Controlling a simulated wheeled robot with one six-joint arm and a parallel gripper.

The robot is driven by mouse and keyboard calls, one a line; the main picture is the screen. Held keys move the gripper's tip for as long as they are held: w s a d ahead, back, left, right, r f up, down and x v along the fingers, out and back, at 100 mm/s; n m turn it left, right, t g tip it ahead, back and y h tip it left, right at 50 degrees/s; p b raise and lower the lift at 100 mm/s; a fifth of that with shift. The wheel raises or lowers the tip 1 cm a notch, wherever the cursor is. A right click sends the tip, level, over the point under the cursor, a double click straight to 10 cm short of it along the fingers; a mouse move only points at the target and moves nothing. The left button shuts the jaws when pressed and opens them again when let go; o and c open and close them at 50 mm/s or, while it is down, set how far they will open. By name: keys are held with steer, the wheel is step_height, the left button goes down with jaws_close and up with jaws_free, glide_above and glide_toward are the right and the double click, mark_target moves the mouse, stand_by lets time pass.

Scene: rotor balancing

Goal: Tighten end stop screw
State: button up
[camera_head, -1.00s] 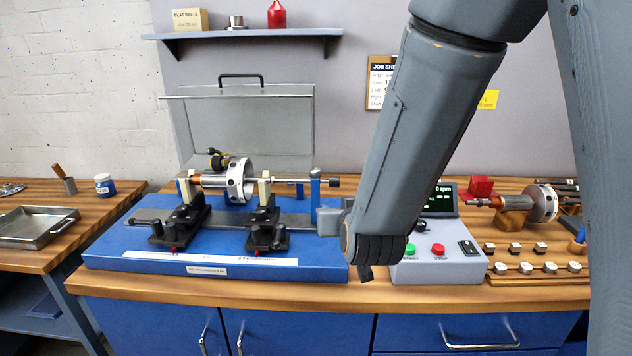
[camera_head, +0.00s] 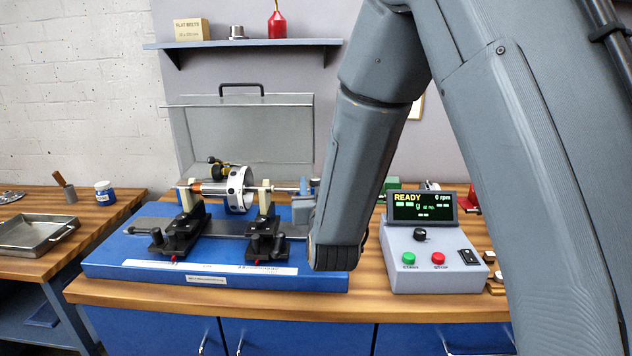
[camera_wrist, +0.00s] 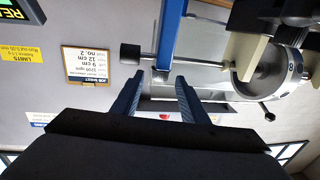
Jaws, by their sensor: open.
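The end stop is a blue post with a horizontal screw through its top; both show in the wrist view, the post (camera_wrist: 172,38) and the screw's dark knob (camera_wrist: 130,52). The wrist picture is upside down. My gripper (camera_wrist: 158,82) is open and empty, its two blue fingers pointing toward the post's top, with the knob just beyond one fingertip. I see no clear contact. In the head view my gripper (camera_head: 310,184) is at the right end of the balancing stand (camera_head: 130,265), and my arm hides the knob. The rotor (camera_head: 238,188) rests on the supports.
The control box (camera_head: 437,258) reads READY and 0 rpm, right of my arm. A raised clear guard (camera_head: 250,130) stands behind the rotor. A shelf (camera_head: 250,43) hangs above. A metal tray (camera_head: 35,235) lies on the left bench. My arm covers much of the right bench.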

steer(key=shift+w, duration=0.35)
jaws_close()
steer(key=shift+a+m+h, duration=0.15)
steer(key=shift+m+h, duration=0.15)
steer(key=shift+h, duration=0.2)
steer(key=shift+a+r+m+h, duration=0.1)
steer(key=shift+a+m+h, duration=0.2)
steer(key=shift+m+h, duration=0.7)
steer(key=m+h, duration=0.1)
steer(key=h, duration=0.1)
steer(key=m+h, duration=0.1)
steer(key=h, duration=0.1)
steer(key=shift+w+a+p, duration=0.1)
steer(key=shift+a+p, duration=0.2)
steer(key=shift+p, duration=0.05)
steer(key=shift+w+a+m+g+h, duration=0.1)
steer(key=shift+a+m+g+h, duration=0.05)
steer(key=shift+m+g+h, duration=0.85)
steer(key=shift+w+a+m+g+h, duration=0.1)
steer(key=shift+m+g+h, duration=0.45)
steer(key=shift+h, duration=0.8)
steer(key=shift+w+a+m+g+h, duration=0.15)
steer(key=shift+m+g+h, duration=0.4)
steer(key=shift+m+h, duration=0.5)
